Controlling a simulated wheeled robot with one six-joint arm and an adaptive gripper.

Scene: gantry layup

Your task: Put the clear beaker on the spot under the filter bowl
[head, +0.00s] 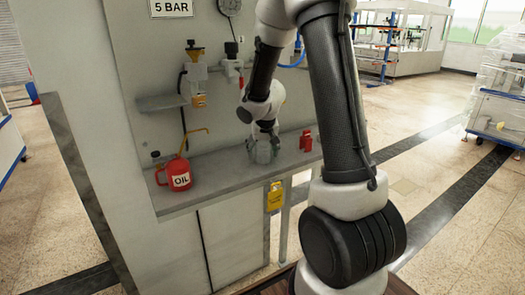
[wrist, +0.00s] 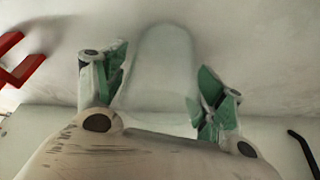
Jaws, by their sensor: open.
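The clear beaker (wrist: 160,72) stands between the two green-padded fingers of my gripper (wrist: 160,98) in the wrist view. The gripper is open, with a finger on each side and a small gap visible at least on the right. In the head view my gripper (head: 263,148) is low over the grey bench, and the beaker (head: 262,155) shows faintly between its fingers. The filter bowl (head: 198,88), with an amber lower end, hangs on the wall to the left, above the bench. No marked spot can be made out on the bench beneath it.
A red oil can (head: 178,173) with a thin spout stands on the bench (head: 215,185) at the left. A small grey shelf (head: 162,102) juts out beside the filter. A red item (head: 306,140) is right of my gripper. A yellow tag (head: 275,197) hangs at the front edge.

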